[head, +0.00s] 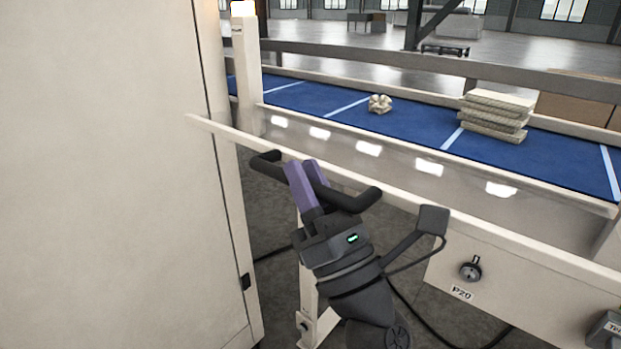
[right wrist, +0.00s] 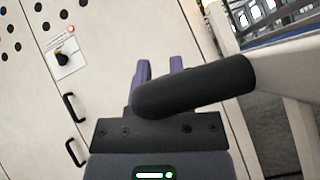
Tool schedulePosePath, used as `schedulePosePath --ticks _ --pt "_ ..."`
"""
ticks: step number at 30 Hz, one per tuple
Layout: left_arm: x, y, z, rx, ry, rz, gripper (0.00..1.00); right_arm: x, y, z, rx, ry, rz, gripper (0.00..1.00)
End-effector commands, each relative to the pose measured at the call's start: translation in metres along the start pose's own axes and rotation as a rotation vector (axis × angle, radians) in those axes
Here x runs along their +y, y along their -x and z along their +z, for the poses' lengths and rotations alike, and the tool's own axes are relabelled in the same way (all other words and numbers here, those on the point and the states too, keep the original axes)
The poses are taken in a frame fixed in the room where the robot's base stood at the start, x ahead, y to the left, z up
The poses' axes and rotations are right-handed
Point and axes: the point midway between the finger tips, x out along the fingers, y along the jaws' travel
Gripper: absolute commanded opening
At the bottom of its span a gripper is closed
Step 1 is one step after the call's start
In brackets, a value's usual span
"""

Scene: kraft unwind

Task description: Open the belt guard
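The belt guard appears to be the pale, glossy panel (head: 400,172) along the near side of the blue conveyor belt, with bright reflections on it. A long cream rail (head: 440,212) runs in front of it. A black bar handle (head: 362,199) stands in front of the rail; its near part shows large in the right wrist view (right wrist: 200,88). My right gripper (head: 305,170) is at the handle, its two purple fingers apart, with a gap between them in the right wrist view (right wrist: 160,68). The bar crosses before the fingers there; contact is unclear. My left gripper is out of view.
A large cream cabinet (head: 100,180) stands close on the left. The belt (head: 410,125) carries a stack of pale slabs (head: 495,115) and a crumpled pale lump (head: 380,103). A knob (head: 470,269) sits on the front panel at right, above a P20 label.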

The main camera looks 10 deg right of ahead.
Motion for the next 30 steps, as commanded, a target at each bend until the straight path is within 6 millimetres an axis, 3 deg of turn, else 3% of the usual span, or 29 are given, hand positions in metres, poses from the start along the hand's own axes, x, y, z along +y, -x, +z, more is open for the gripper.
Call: schedulePosePath --ticks 1,4,14,17,24,30 --pt "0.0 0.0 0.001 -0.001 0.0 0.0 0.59 0.0 0.0 0.0 0.0 0.0 0.0 0.38" --pt "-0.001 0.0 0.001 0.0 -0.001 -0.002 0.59 0.0 0.0 0.0 0.0 -0.001 0.0 0.58" --pt "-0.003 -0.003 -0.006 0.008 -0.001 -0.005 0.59 -0.001 0.004 -0.001 -0.001 -0.001 -0.001 0.58" --pt "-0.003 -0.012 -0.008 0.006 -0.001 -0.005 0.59 -0.002 0.019 -0.004 0.002 -0.001 -0.002 0.58" --pt "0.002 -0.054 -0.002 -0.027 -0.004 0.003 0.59 -0.004 0.085 -0.009 0.007 -0.005 -0.005 0.58" --pt "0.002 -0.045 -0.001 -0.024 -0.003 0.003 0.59 0.0 0.092 0.0 -0.005 -0.011 -0.001 0.58"
